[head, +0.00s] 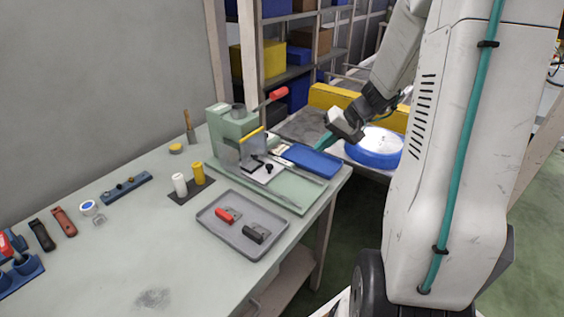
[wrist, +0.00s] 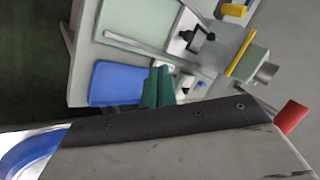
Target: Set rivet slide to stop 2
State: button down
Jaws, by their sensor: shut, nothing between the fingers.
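The rivet press is a pale green machine (head: 236,128) with a red-handled lever (head: 277,93) on the bench. A light slide plate (head: 262,168) with a small black knob (head: 269,168) sits at its foot, on a pale green base with metal rails. The wrist view shows the slide plate and black knob (wrist: 209,37). Stop marks are too small to read. My gripper (head: 323,141) is shut and empty, above the blue tray (head: 312,160) to the right of the press. In the wrist view its green fingers (wrist: 157,88) are together, apart from the knob.
A grey tray (head: 209,222) with a red and a black part lies in front of the press. White (head: 180,184) and yellow (head: 198,174) cylinders stand left of it. A blue round pan (head: 373,162) is on the conveyor at right, by a yellow barrier (head: 335,97).

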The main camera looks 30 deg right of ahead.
jog(key=a+m, duration=0.1)
jog(key=m, duration=0.2)
send_near(273, 170)
jog(key=shift+s+f+y, duration=0.4)
jog(key=shift+s+f, duration=0.65)
jog(key=shift+w+a+f, duration=0.25)
jog(key=shift+w+a, duration=0.35)
jog(key=shift+w+a+f, duration=0.25)
jog(key=shift+w+a, duration=0.35)
jog(key=shift+a, duration=0.05)
jog(key=shift+w+a, duration=0.35)
jog(key=w, duration=0.1)
jog(key=w+a, duration=0.1)
jog(key=w, duration=0.1)
jog(key=shift+w+a, duration=0.15)
jog(key=shift+w, duration=0.1)
